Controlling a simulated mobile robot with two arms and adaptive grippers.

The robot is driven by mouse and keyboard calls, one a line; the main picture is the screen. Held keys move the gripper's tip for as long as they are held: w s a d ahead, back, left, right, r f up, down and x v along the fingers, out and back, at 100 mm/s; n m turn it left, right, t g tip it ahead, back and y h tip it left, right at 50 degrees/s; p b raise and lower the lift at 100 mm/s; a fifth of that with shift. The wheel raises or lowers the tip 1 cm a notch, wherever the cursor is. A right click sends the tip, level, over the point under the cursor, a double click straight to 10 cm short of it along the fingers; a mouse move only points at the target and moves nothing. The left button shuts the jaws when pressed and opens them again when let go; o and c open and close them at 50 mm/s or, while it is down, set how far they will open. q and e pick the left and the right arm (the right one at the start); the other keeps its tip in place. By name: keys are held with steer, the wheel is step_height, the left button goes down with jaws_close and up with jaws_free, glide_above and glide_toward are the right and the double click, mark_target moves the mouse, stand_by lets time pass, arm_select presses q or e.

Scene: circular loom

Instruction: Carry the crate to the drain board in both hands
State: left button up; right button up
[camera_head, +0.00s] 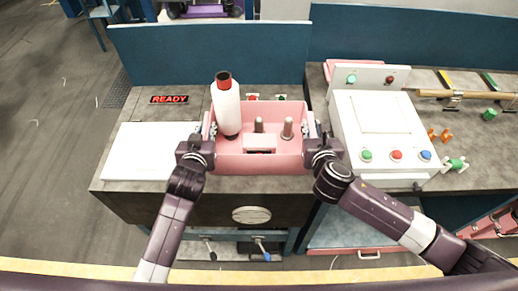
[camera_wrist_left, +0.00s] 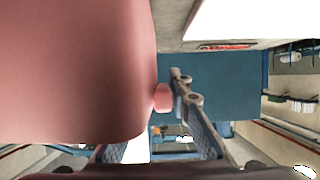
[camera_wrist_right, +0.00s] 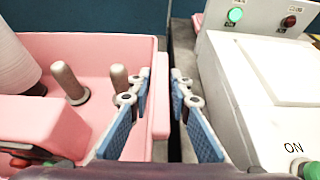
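The pink crate (camera_head: 260,163) stands on the grey counter between my two grippers. My left gripper (camera_head: 209,128) is at the crate's left end. In the left wrist view its fingers are apart, one partly hidden by the crate, near a pink knob (camera_wrist_left: 162,97). My right gripper (camera_wrist_right: 164,90) is open at the right end, with the pink end ledge (camera_wrist_right: 161,112) between its fingers.
A white machine (camera_head: 375,125) with coloured buttons stands close to the crate's right. A blue panel (camera_head: 205,52) rises behind the counter. A red READY sign (camera_head: 169,99) is behind the white board. Small orange and green parts (camera_head: 455,164) lie at right.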

arm_select(q)
steer(key=shift+o, duration=1.3)
steer(key=shift+r, duration=0.1)
arm_select(e)
steer(key=shift+o, duration=1.3)
steer(key=shift+r, duration=0.1)
arm_select(q)
steer(key=shift+s, duration=0.1)
arm_select(e)
steer(key=shift+s+r, duration=0.1)
arm_select(q)
steer(key=shift+s+r, duration=0.15)
steer(key=shift+s, duration=0.15)
arm_select(e)
steer(key=shift+s+r, duration=0.1)
steer(key=shift+s, duration=0.3)
arm_select(q)
steer(key=v, duration=1.1)
steer(key=shift+s, duration=0.2)
arm_select(e)
steer(key=v, duration=1.1)
steer(key=shift+s, duration=0.1)
